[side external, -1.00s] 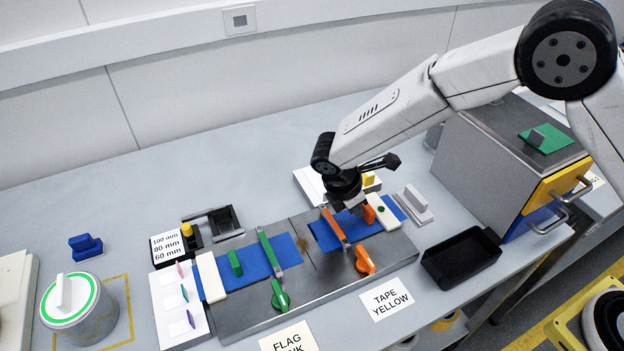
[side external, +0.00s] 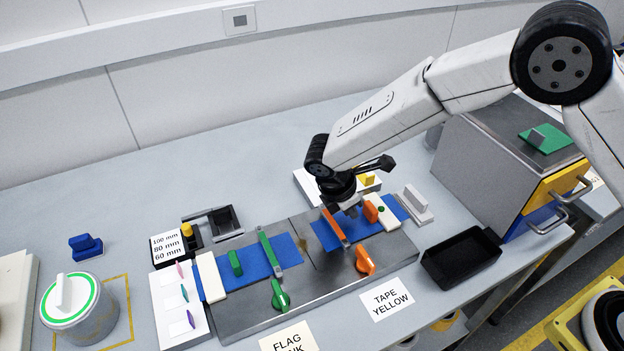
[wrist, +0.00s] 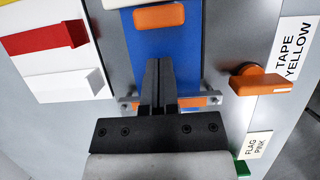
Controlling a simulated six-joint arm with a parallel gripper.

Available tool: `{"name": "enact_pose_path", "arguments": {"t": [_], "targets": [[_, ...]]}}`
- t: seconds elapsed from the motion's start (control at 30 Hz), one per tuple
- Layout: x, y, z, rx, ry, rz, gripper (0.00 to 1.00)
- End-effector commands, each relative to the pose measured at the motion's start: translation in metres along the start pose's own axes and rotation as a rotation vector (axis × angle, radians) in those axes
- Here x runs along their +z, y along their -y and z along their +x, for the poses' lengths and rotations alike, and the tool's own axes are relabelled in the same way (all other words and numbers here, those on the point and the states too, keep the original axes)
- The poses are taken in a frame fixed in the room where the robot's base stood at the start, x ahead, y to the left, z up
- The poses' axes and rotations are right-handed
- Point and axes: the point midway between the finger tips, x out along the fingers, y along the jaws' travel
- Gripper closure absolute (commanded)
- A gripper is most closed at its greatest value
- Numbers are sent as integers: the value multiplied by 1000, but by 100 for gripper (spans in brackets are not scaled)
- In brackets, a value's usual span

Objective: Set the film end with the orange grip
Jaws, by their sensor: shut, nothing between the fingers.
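The orange grip (side external: 371,211) stands upright on the right-hand blue film (side external: 325,236), close to a white bar at its right end. In the wrist view the orange grip (wrist: 159,17) lies ahead of my fingertips, apart from them, with the blue film (wrist: 165,45) beneath. My gripper (side external: 351,213) is shut and empty, above the film between the orange grip and the orange clamp bar (side external: 335,227). In the wrist view my shut fingers (wrist: 158,62) hide the middle of that bar. The orange knob (side external: 364,260) sits at the bar's near end.
A second blue film (side external: 255,262) with a green grip (side external: 235,263) and green clamp bar (side external: 271,254) lies left. A black tray (side external: 461,259) and grey box (side external: 480,150) stand right.

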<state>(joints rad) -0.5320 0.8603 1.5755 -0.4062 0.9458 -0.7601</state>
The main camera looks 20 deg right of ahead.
Motion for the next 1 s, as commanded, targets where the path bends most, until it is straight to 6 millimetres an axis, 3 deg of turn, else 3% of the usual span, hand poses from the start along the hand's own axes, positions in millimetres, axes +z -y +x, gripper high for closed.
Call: {"name": "enact_pose_path", "arguments": {"t": [0.1,0.6,1.0], "targets": [[-18,0,-7,2,-2,-1,100],[-16,0,-89,2,-3,1,100],[-16,0,-107,0,-2,1,100]]}}
